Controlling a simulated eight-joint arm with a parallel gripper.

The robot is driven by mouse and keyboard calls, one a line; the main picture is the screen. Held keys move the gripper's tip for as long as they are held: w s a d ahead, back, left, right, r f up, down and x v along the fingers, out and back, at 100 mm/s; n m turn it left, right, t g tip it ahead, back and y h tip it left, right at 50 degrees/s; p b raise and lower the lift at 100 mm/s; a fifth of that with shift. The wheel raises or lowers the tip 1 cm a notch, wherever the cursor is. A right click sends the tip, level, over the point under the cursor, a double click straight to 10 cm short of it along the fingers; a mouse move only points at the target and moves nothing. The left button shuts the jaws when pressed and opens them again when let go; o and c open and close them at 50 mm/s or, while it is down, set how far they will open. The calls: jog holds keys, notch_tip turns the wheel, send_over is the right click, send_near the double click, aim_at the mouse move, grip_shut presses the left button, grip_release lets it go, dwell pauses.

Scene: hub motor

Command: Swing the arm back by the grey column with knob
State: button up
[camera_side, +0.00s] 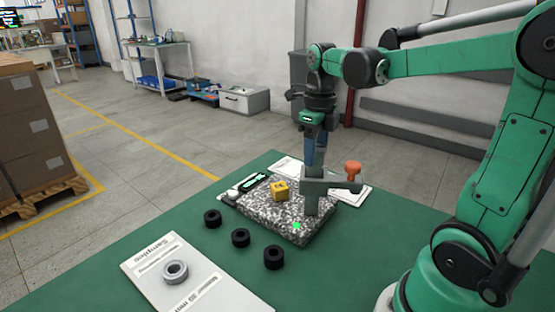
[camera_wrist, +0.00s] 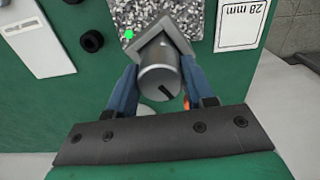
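My gripper (camera_side: 316,160) points straight down over the column's top. In the wrist view, the blue fingers of my gripper (camera_wrist: 160,72) lie on both sides of the grey cylinder (camera_wrist: 158,83) and appear to press against it. The exact contact is partly hidden. Only a sliver of orange shows there beside the right finger. A bright green spot (camera_side: 296,226) lies on the slab, left of the column's foot.
A yellow block (camera_side: 280,190) sits on the slab. Black rings (camera_side: 241,237) lie in front of it on the green table. A white sample card (camera_side: 205,284) bears a grey metal ring (camera_side: 175,271). A sheet marked 28 mm (camera_wrist: 243,22) lies by the slab.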

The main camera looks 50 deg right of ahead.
jog(key=o, duration=0.4)
jog(key=shift+r, duration=2.8)
